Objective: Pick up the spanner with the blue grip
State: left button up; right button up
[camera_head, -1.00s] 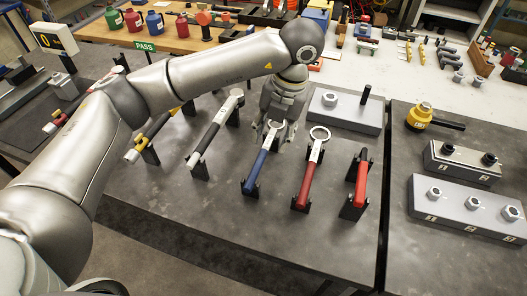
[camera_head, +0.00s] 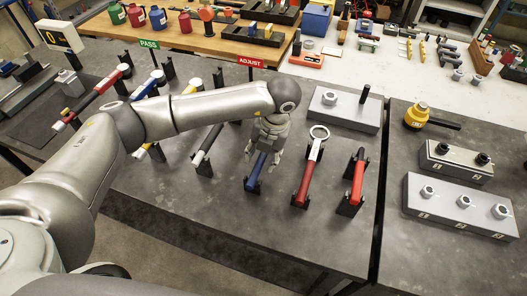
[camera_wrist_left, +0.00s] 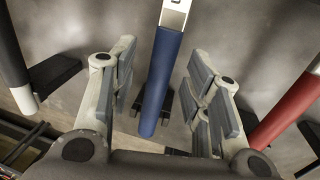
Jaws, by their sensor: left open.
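The spanner with the blue grip (camera_head: 257,172) rests on a black stand on the dark bench. Its upper part is hidden behind my left gripper in the head view. In the left wrist view, its blue grip (camera_wrist_left: 161,80) runs between the two open fingers, with a gap on each side. My left gripper (camera_head: 264,152) points down over the spanner, and its fingers (camera_wrist_left: 162,100) are open and empty in the left wrist view. My right gripper is not in view.
The red-grip ring spanner (camera_head: 306,180) stands just right, also at the wrist view's right edge (camera_wrist_left: 292,108). Another red tool (camera_head: 357,180) stands beyond it. A black-handled tool (camera_head: 207,145) stands left. Bare bench (camera_head: 240,220) lies in front.

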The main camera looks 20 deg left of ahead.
pick_arm(q)
grip_shut()
jog(key=shift+r, duration=0.15)
dwell(0.4)
